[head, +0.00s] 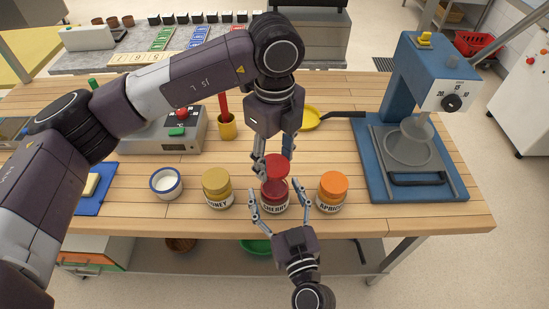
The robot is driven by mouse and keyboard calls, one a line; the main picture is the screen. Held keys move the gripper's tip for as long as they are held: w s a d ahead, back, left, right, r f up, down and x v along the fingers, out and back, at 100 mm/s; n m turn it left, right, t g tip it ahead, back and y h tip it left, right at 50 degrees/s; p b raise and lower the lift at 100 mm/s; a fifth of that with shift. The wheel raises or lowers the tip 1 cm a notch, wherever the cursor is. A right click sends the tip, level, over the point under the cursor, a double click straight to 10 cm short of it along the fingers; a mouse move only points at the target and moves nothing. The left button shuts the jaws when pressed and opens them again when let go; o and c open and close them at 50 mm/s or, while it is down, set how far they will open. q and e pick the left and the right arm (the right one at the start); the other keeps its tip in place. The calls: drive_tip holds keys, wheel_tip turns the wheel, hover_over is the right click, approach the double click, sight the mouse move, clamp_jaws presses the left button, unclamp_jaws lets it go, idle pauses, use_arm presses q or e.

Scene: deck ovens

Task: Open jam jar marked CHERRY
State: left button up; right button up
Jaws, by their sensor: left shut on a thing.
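The CHERRY jar (275,198) stands upright on the wooden table, its dark red top showing below a brighter red lid (277,166). The lid appears raised off the jar, just above and behind its mouth. My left gripper (274,160) comes down from above and is shut on the lid; its fingers partly overlap it. My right gripper (280,191) comes from the front edge, with its spread fingers on either side of the CHERRY jar. A gap shows between the jar and the right-hand finger.
The HONEY jar (217,189) stands left of the CHERRY jar and the APRICOT jar (332,190) right, both lidded. A white bowl (166,183) is farther left. A blue machine (418,120) occupies the right end. A yellow pan (311,119) lies behind.

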drive_tip(key=v, duration=1.2)
